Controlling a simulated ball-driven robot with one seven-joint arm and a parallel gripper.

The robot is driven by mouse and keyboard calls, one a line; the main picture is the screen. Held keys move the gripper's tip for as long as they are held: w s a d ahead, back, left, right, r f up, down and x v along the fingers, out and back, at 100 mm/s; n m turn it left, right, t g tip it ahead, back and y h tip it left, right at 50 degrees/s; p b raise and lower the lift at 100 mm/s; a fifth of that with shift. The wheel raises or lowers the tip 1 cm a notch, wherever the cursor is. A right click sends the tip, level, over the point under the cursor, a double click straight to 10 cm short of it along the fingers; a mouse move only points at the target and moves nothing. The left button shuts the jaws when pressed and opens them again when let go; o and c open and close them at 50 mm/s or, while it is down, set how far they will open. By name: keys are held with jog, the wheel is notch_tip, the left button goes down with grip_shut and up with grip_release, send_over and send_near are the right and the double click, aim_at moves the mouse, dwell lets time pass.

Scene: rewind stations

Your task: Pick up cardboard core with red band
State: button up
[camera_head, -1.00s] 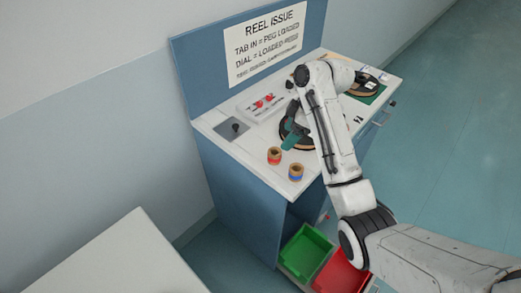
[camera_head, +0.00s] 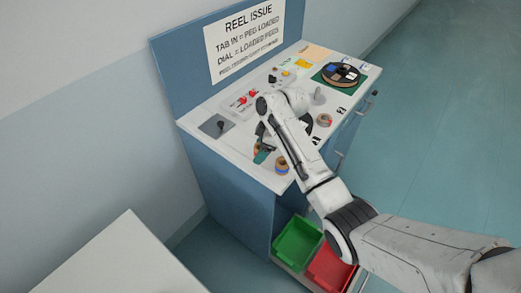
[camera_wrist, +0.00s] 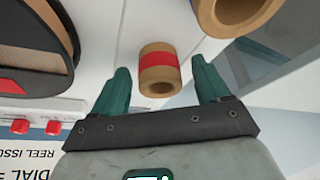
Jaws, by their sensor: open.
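The cardboard core with the red band (camera_wrist: 160,72) stands in the middle of the wrist view, between and just beyond my two open fingers. My gripper (camera_wrist: 160,88) has teal fingertips on either side of it, with a gap visible on both sides. In the head view my gripper (camera_head: 262,153) is low over the near part of the bench top and hides the red-banded core. A second core with a blue band (camera_head: 282,167) stands right beside the gripper; it also shows at the top right of the wrist view (camera_wrist: 238,10).
A large dark reel lies on the bench (camera_head: 195,121), partly behind my arm; it shows at upper left in the wrist view. A panel with red knobs (camera_head: 241,102), a grey plate (camera_head: 216,126) and a reel on green (camera_head: 340,75) sit around. Green (camera_head: 298,242) and red (camera_head: 329,270) bins are below.

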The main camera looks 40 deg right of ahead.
jog(key=c, duration=1.1)
jog(key=shift+r, duration=0.2)
